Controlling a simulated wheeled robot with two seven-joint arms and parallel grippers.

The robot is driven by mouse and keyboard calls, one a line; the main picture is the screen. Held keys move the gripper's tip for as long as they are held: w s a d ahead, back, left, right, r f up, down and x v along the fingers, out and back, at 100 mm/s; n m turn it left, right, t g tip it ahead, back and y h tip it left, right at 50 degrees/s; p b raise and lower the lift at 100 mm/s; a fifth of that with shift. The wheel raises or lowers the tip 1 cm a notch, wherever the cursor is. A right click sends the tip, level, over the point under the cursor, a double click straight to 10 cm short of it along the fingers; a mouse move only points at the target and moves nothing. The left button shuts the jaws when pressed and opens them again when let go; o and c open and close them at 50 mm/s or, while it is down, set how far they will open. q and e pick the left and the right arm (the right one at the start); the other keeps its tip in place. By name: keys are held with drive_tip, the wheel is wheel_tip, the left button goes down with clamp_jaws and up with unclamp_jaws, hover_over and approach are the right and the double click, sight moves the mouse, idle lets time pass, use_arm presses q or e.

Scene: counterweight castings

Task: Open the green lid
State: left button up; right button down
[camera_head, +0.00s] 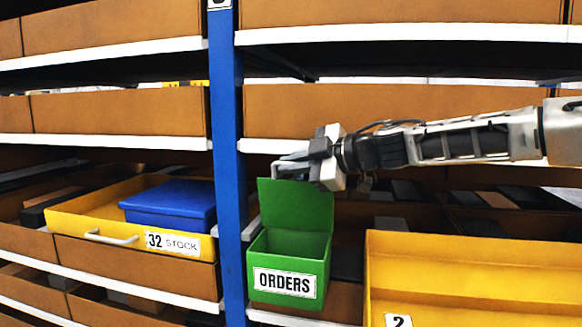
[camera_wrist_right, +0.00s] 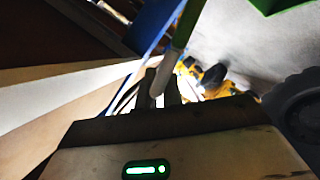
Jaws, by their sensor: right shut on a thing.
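The green lid (camera_head: 300,207) stands raised, about upright, at the back of the green box (camera_head: 287,276) labelled ORDERS. The box is open at the top and its inside walls show; no contents are visible. My right gripper (camera_head: 285,170) is at the top edge of the lid, shut on it. In the right wrist view its fingers (camera_wrist_right: 162,88) close near a thin, partly green edge, dark and hard to make out. My left gripper is not in view.
A blue upright post (camera_head: 226,150) stands just left of the green box. A yellow drawer (camera_head: 75,220) holding a blue box (camera_head: 172,205) is at the left. A yellow bin (camera_head: 470,265) is at the right. Shelves with brown fronts (camera_head: 120,112) run above.

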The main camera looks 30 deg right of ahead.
drive_tip(key=shift+w+d, duration=0.2)
idle(0.3)
drive_tip(key=c, duration=1.5)
unclamp_jaws()
drive_tip(key=shift+s, duration=0.1)
drive_tip(key=b+v, duration=0.1)
drive_tip(key=v, duration=1.4)
drive_tip(key=shift+s+d+r, duration=0.15)
drive_tip(key=shift+s+d, duration=0.1)
drive_tip(key=shift+s, duration=0.05)
